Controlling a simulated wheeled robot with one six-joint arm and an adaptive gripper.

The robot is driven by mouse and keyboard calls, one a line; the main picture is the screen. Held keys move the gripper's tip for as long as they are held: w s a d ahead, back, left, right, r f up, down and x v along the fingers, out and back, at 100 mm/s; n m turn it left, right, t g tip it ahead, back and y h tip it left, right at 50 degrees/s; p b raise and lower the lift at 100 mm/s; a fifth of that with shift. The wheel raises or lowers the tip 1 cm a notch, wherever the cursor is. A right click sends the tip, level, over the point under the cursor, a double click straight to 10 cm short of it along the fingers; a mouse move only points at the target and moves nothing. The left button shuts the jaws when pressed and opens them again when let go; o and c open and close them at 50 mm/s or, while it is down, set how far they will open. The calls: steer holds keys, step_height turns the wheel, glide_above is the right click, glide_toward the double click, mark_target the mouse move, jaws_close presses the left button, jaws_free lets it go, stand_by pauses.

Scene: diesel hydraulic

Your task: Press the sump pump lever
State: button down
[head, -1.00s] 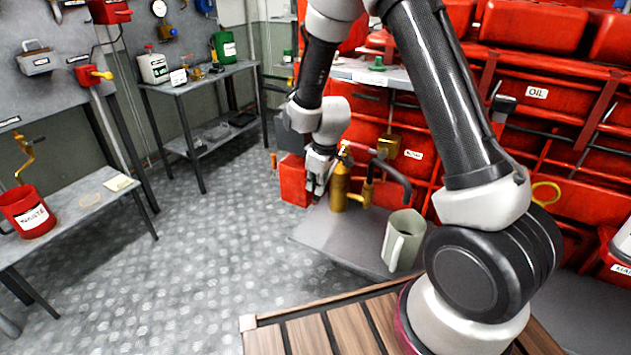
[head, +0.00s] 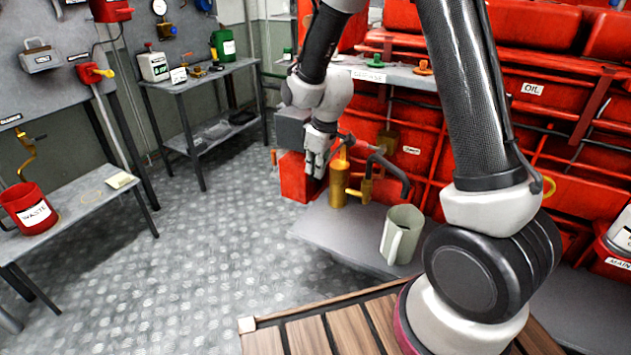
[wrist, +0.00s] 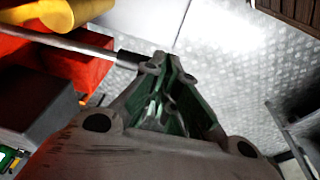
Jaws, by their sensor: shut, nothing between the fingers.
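The sump pump appears to be the upright brass cylinder (head: 339,186) on the low grey platform beside the red engine. The same brass body shows at the top left of the wrist view (wrist: 80,18). Its lever is a thin grey rod (wrist: 65,40) with a black grip at the end. My gripper (head: 314,172) is shut and empty, pointing down just left of the pump. In the wrist view, my closed fingertips (wrist: 165,66) are right beside the black grip; I cannot tell whether they touch. In the head view, my gripper hides part of the lever.
A dark bent spout (head: 392,172) curves right of the pump, above a grey-green jug (head: 402,236) on the platform. A red box (head: 297,178) stands behind my gripper. Open patterned floor (head: 220,240) lies to the left, with a bench holding a red waste can (head: 30,212).

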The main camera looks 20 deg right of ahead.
steer(key=s+a+r, duration=0.1)
steer(key=s+r, duration=0.2)
steer(key=r, duration=0.3)
steer(key=shift+s, duration=0.2)
stand_by(0.4)
steer(key=s+d+r+m, duration=0.3)
steer(key=s+d+r, duration=0.2)
steer(key=s, duration=0.3)
steer(key=s+d+r+m+t, duration=0.1)
steer(key=s+d+r+m, duration=0.2)
steer(key=s+d+r, duration=0.3)
steer(key=s+d+r+m+t+h, duration=0.1)
steer(key=s+d+r+m, duration=0.2)
steer(key=s, duration=0.8)
step_height(320, 180, up, 3)
steer(key=d, duration=0.2)
steer(key=shift+d+r, duration=0.15)
steer(key=shift+d, duration=0.15)
